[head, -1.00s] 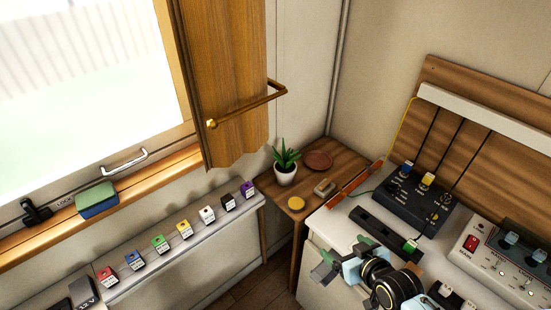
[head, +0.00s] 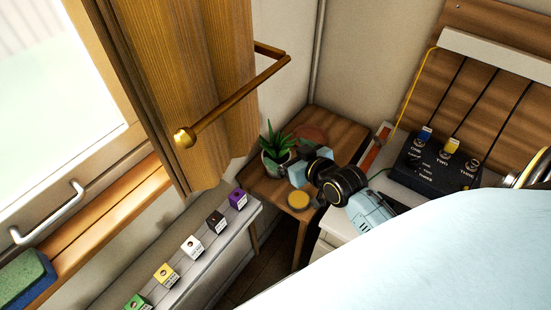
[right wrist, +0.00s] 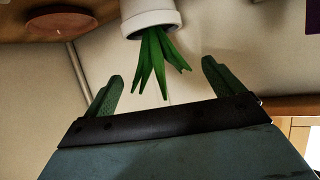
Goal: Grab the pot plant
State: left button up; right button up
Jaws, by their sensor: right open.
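The pot plant (head: 272,141), spiky green leaves in a small white pot, stands on the corner wooden table. My right gripper (head: 280,160) is open beside it, and its fingers overlap the pot in the head view, partly hiding it. In the right wrist view the plant (right wrist: 153,48) appears upside down, pot at the top edge. The open fingers (right wrist: 162,85) of my right gripper lie to either side of the leaves in that picture, with nothing held. Whether the fingers touch the pot cannot be told. My left gripper is not in view.
On the wooden table (head: 343,130) are a reddish round dish (head: 311,133) and a yellow disc (head: 298,202). A wooden panel with a brass rail (head: 235,100) hangs at the left. A black switch box (head: 440,165) stands at the right.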

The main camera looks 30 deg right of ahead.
jog(key=shift+w+f, duration=0.25)
jog(key=shift+w, duration=0.25)
jog(key=shift+w+f, duration=0.2)
jog(key=shift+w, duration=0.3)
jog(key=b+x, duration=0.1)
jog(key=x, duration=0.2)
jog(key=shift+w+d+f, duration=0.1)
jog(key=shift+w+f, duration=0.3)
jog(key=shift+w, duration=0.25)
jog(key=shift+c, duration=1)
jog(key=c, duration=1.7)
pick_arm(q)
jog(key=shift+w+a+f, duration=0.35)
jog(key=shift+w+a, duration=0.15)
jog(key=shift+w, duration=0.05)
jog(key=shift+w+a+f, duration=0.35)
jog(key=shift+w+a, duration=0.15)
